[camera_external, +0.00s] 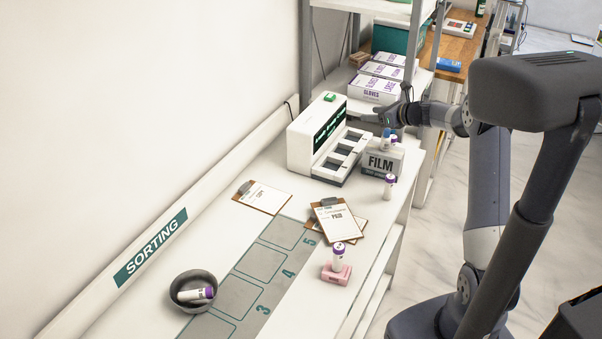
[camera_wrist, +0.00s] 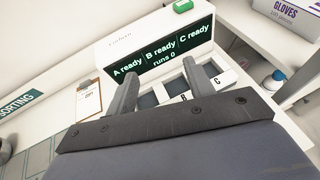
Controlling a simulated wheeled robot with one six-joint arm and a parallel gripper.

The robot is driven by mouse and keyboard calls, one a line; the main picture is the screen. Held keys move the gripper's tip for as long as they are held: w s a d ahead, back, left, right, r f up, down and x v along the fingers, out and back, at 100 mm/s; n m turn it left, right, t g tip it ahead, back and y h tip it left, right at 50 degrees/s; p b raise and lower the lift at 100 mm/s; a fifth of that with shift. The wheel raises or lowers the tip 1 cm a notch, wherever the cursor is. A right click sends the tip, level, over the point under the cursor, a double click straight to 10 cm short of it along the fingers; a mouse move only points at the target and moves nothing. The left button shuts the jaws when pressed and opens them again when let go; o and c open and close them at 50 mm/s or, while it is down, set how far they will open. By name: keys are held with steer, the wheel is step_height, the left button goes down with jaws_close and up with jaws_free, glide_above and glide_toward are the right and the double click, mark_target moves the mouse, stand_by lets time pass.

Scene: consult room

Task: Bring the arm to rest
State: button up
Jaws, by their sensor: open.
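My gripper (camera_external: 382,114) is at the end of my outstretched arm, above the right end of the white machine (camera_external: 305,138). In the wrist view my gripper's two fingers (camera_wrist: 163,78) stand apart with nothing between them. Beyond them, the machine (camera_wrist: 120,45) shows a screen (camera_wrist: 160,48) reading "A ready, B ready, C ready, runs 0". Its slots lie partly behind the fingers. A box marked FILM (camera_external: 381,162) stands just below my gripper in the external view, with small capped bottles by it.
Glove boxes (camera_external: 376,88) sit on a shelf close behind my gripper. A grey bowl (camera_external: 178,283) holds another bottle. Clipboards (camera_external: 262,197) lie on the bench.

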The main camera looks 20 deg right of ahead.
steer(key=s+a+f+n+g+y+b, duration=0.1)
steer(key=a+f+n+y, duration=0.1)
steer(key=a, duration=1.5)
steer(key=s+a+f+n+g+y+b, duration=0.1)
steer(key=s+a+f+n+g, duration=0.15)
steer(key=a, duration=1.35)
steer(key=s+a+f+y, duration=0.1)
steer(key=s+a, duration=0.4)
steer(key=a, duration=0.4)
steer(key=s+a+f+n+g+b, duration=0.1)
steer(key=s+a+f, duration=0.1)
steer(key=s+a, duration=0.4)
steer(key=s+a+f+n+g+y+b, duration=0.1)
steer(key=s+a, duration=0.5)
steer(key=a, duration=0.6)
steer(key=shift+f+y, duration=0.3)
steer(key=shift+f, duration=0.25)
steer(key=shift+g, duration=0.25)
